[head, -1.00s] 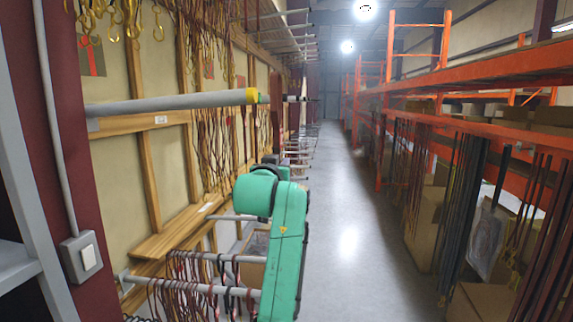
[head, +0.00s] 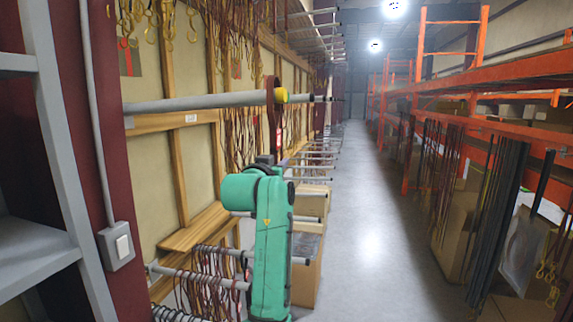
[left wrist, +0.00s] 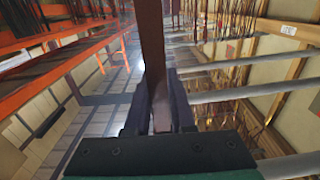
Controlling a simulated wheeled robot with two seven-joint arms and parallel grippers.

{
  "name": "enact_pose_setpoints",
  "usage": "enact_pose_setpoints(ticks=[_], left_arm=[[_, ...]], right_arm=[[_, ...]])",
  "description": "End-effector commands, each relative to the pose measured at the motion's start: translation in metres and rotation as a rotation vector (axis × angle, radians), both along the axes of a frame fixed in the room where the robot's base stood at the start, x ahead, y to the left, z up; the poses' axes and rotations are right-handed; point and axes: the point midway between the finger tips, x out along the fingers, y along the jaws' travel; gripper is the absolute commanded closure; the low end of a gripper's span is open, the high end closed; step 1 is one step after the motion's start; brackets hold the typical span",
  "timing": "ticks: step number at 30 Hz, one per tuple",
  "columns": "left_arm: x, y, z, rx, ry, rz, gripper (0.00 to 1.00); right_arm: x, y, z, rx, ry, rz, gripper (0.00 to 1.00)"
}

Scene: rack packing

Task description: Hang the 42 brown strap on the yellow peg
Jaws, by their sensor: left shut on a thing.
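The peg (head: 200,103) is a grey bar reaching right from the wooden wall frame, with a yellow tip (head: 281,96). The brown strap (head: 270,88) stands upright across the peg just behind the tip, its top above the bar. I cannot tell whether its loop is around the peg or only in front of it. My left gripper (head: 267,160) is below the peg tip. In the left wrist view the left gripper (left wrist: 160,118) is shut on the brown strap (left wrist: 152,45), which runs up from the jaws. The strap's number is not readable. My right gripper is out of view.
More grey pegs (head: 200,278) with thin hanging straps are low on the left, beside a wooden ledge (head: 195,228). A grey shelf (head: 35,262) is at the near left. Orange racking (head: 450,85) lines the right. The aisle floor (head: 355,200) between is clear.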

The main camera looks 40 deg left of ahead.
Motion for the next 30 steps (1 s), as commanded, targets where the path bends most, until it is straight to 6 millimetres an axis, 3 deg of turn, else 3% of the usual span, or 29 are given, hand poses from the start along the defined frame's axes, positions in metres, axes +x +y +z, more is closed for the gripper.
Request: enact_pose_setpoints(ticks=[11, 15, 30], left_arm=[[-0.010, 0.027, 0.000, 0.001, -0.003, 0.002, 1.00], [-0.012, 0.033, -0.012, 0.002, -0.002, 0.002, 1.00], [-0.014, 0.039, -0.025, 0.001, -0.003, 0.000, 1.00]], right_arm=[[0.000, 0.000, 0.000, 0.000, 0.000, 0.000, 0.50], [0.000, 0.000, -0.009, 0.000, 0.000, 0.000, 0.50], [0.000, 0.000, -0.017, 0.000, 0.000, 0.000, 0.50]])
